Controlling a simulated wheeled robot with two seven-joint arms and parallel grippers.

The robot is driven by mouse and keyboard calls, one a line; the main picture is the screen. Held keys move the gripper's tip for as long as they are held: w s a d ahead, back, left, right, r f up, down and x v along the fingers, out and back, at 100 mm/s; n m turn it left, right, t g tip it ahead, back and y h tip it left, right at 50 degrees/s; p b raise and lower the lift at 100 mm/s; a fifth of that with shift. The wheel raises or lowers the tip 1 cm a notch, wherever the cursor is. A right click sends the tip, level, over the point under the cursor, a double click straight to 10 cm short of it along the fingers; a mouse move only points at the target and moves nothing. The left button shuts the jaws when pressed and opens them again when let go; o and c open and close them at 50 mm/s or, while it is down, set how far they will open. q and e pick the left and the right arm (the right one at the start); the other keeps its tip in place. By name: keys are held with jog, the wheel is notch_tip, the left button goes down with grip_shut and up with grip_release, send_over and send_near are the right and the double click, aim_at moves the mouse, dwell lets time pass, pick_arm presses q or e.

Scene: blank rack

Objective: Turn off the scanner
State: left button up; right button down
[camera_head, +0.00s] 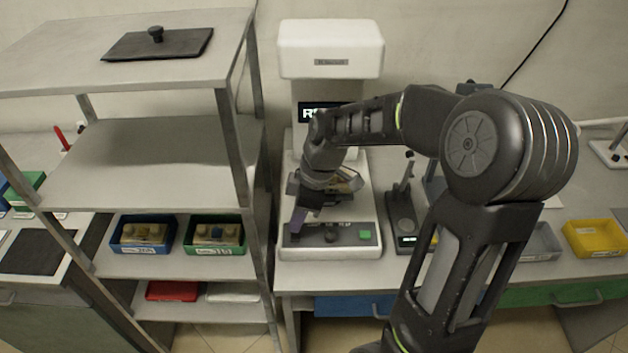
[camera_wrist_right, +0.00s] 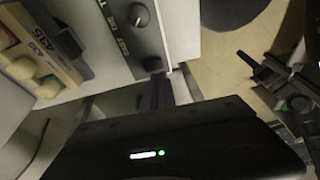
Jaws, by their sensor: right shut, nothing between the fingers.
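The scanner (camera_head: 330,52) is a tall white machine on the bench in the head view, with a lit display partly hidden by my right arm. Its grey front panel (camera_head: 345,236) carries dark knobs and a green button (camera_head: 364,234). My right gripper (camera_head: 297,222) is shut and empty, its purple fingers pointing down at the panel's left end. In the right wrist view the fingers (camera_wrist_right: 157,92) are just beside a small dark switch (camera_wrist_right: 152,64) on the panel; I cannot tell if they touch. A knob (camera_wrist_right: 140,15) is farther along.
A metal shelf rack (camera_head: 160,160) stands left of the scanner, with a blue bin (camera_head: 144,250) and a green bin (camera_head: 213,250) on it. A small device (camera_head: 404,215) stands right of the scanner. A yellow bin (camera_head: 594,239) is at the far right.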

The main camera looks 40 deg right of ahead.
jog(key=w+v, duration=0.1)
jog(key=v, duration=0.3)
pick_arm(q)
jog(key=shift+s+d+f+b, duration=0.15)
jog(key=shift+d+f+b, duration=0.05)
jog(key=shift+b, duration=0.55)
pick_arm(e)
notch_tip(320, 180, up, 7)
send_over(295, 236)
jog(key=s+d, duration=0.1)
jog(key=d, duration=0.3)
jog(key=shift+s+a, duration=0.1)
jog(key=shift+a, duration=0.15)
jog(key=shift+f, duration=0.1)
